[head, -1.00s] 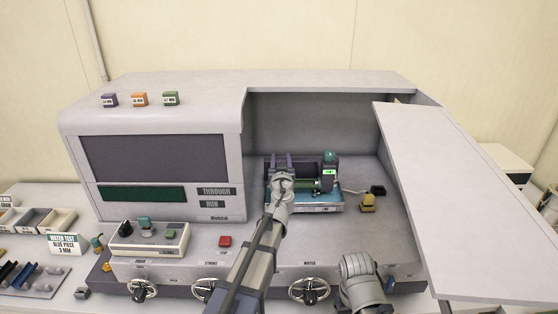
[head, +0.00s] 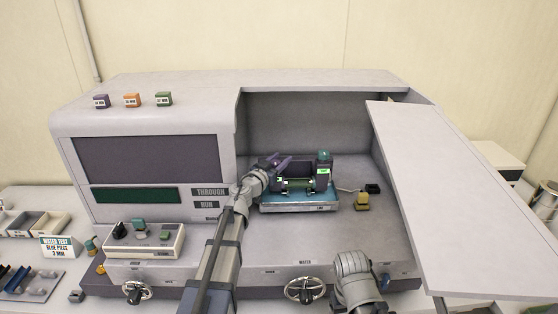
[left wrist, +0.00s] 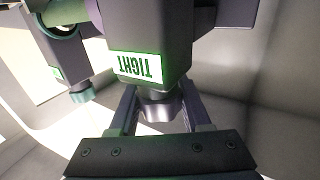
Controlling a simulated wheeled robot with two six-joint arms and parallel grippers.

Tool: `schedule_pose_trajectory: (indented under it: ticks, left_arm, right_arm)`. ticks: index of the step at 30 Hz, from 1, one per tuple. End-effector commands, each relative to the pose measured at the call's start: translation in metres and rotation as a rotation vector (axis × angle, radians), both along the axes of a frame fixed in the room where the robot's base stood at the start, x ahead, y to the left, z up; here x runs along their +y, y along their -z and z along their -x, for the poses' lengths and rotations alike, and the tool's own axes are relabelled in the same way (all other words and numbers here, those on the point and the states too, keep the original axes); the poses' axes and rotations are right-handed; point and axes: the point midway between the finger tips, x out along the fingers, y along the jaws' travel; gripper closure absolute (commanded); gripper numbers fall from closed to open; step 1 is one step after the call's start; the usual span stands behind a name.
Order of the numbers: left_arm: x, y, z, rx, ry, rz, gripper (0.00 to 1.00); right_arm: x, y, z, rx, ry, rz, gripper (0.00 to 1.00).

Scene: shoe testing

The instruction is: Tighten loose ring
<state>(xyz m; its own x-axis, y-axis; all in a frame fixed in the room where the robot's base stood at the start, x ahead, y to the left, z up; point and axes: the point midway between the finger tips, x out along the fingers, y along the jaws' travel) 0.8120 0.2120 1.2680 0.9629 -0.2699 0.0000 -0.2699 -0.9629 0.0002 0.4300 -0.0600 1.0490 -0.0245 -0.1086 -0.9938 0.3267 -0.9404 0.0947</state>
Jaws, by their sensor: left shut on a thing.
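The test fixture (head: 305,180) stands inside the open chamber, with a green display (head: 322,171) on its right end. My left gripper (head: 284,162) reaches it from its left side. In the left wrist view, my left gripper (left wrist: 158,100) is shut on a grey ring (left wrist: 158,104), a finger on each side. The ring sits below a dark block whose label (left wrist: 138,67) reads TIGHT, upside down in this view. The ring is hidden behind the gripper in the head view.
The chamber door (head: 465,205) stands open at the right. A small yellow part (head: 362,201) sits right of the fixture. A control box (head: 145,240) and a water knob (head: 306,289) are in front. Small colored blocks (head: 132,100) stand on the machine top.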

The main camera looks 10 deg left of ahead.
Motion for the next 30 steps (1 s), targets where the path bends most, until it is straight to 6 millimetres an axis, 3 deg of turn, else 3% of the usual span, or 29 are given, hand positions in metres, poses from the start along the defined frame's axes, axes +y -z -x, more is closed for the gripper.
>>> schedule_pose_trajectory:
  ticks: [17,18,25,30]
  left_arm:
    - [-0.0007,0.0000,0.0002,0.000,0.026,0.000,1.00]
    - [-0.0007,0.0000,0.0002,0.000,0.026,0.000,0.49]
    - [-0.0007,0.0000,0.0001,0.000,0.026,0.000,0.23]
    - [-0.0008,0.0000,0.0001,0.000,0.026,0.000,0.22]
  right_arm:
    - [0.0000,-0.0001,0.0000,0.000,0.000,0.000,0.24]
    - [0.0000,-0.0001,0.0000,0.000,0.000,0.000,0.24]
    - [0.0000,0.0000,0.0000,0.000,0.000,0.000,0.24]
    - [0.0000,0.0000,0.0000,0.000,0.000,0.000,0.24]
